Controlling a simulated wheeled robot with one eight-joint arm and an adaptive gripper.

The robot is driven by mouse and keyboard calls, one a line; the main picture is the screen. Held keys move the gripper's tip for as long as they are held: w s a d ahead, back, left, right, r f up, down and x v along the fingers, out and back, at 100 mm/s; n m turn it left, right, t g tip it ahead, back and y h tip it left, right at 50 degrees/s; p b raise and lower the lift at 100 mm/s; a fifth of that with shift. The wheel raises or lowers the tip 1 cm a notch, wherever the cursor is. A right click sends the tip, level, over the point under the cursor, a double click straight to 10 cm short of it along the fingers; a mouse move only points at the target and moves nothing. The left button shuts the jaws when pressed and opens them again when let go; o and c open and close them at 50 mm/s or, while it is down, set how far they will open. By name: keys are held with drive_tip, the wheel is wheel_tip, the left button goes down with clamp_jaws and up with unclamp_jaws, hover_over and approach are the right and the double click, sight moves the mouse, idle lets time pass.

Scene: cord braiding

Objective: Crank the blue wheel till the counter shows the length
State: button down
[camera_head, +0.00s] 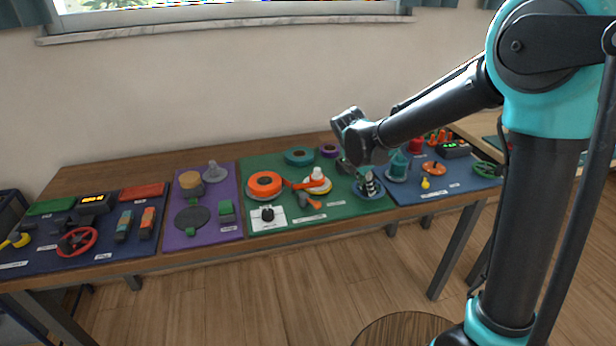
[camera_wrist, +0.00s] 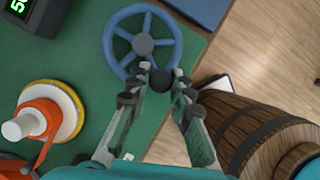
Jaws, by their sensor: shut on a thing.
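The blue wheel (camera_wrist: 170,48) with spokes and a grey hub lies on the green mat. In the head view, the wheel (camera_head: 361,194) is partly hidden behind my gripper (camera_head: 368,184). In the wrist view, my gripper (camera_wrist: 161,78) is shut on the wheel's round black crank knob (camera_wrist: 161,79), at the rim's lower right. A dark counter (camera_wrist: 38,14) with green digits is cut off at the top left of the wrist view; a 5 shows, and the rest of its reading is unclear.
A white and yellow spool (camera_wrist: 66,98) with orange cord stands left of the wheel. An orange roll (camera_head: 265,184) lies farther left on the green mat. A wooden barrel (camera_wrist: 235,125) stands beside the table edge. Other mats with wheels and parts lie either side.

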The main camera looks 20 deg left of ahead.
drive_tip(key=c, duration=1.3)
unclamp_jaws()
drive_tip(key=v, duration=1.2)
drive_tip(key=s+d+f+m+y, duration=0.15)
drive_tip(key=d+f+m, duration=0.25)
drive_tip(key=d+m, duration=0.4)
drive_tip(key=s+d+f+m, duration=0.2)
drive_tip(key=d+f+m, duration=0.25)
drive_tip(key=d, duration=0.55)
drive_tip(key=s+d+f+m, duration=0.2)
drive_tip(key=s+d+m, duration=0.1)
drive_tip(key=d+m, duration=0.1)
drive_tip(key=s+d+f+m+y, duration=0.1)
drive_tip(key=s+d+f+m, duration=0.2)
drive_tip(key=m, duration=0.3)
drive_tip(key=s+d+f+m, duration=0.2)
drive_tip(key=s+d+m, duration=0.2)
drive_tip(key=s+m, duration=0.1)
drive_tip(key=shift+d+f+m+t, duration=0.3)
drive_tip(key=shift+f+m, duration=0.1)
drive_tip(key=shift+m, duration=0.05)
